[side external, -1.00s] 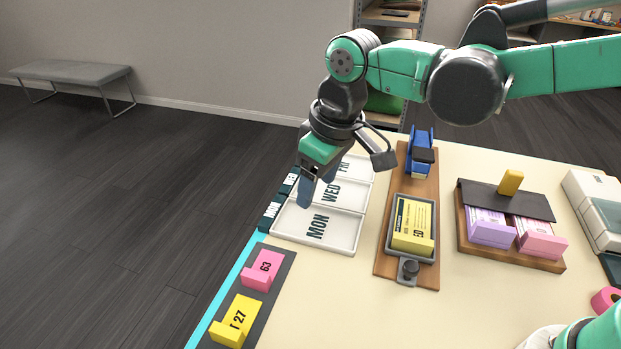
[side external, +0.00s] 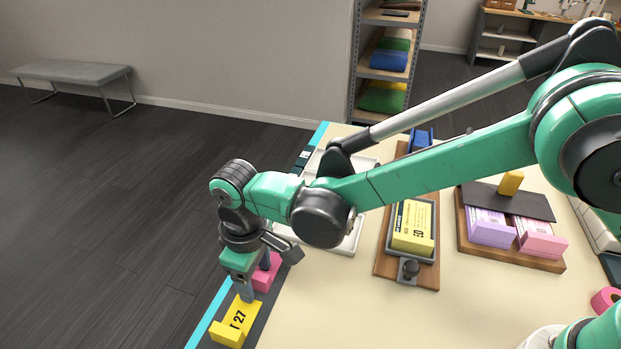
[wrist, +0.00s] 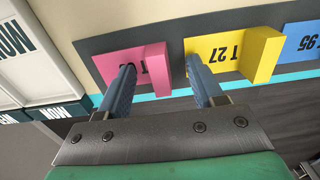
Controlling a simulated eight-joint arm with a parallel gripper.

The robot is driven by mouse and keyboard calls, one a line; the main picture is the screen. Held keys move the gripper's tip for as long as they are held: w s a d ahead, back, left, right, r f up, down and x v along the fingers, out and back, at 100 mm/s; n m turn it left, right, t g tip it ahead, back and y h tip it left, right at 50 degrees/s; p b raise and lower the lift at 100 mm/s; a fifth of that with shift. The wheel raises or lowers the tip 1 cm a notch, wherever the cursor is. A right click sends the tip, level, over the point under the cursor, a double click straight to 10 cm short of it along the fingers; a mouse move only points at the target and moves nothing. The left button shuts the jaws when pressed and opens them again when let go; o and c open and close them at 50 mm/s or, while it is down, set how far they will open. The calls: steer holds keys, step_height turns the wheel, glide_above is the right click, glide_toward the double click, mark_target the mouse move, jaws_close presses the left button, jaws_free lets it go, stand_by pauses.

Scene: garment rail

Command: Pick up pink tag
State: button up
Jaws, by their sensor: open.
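The pink tag (side external: 266,276) lies on the dark strip (side external: 272,303) at the table's left edge, partly hidden by my gripper. In the wrist view it is a flat pink plate with a raised block (wrist: 155,68) at one end. My gripper (wrist: 160,72) is open and empty. Its two fingers appear on either side of the raised block, the left one over the plate and the right one by the yellow tag's edge. I cannot tell how far the fingertips are above the strip. My gripper (side external: 256,281) points down in the side view.
A yellow tag (side external: 236,320) marked T 27 sits close beside the pink one. A blue tag (wrist: 303,40) lies beyond it. White day trays (side external: 350,240) stand behind my arm. A wooden board with a yellow card box (side external: 413,228) is to the right.

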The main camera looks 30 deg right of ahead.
mark_target(255, 275)
jaws_close()
stand_by(0.4)
step_height(255, 275, up, 25)
stand_by(1.0)
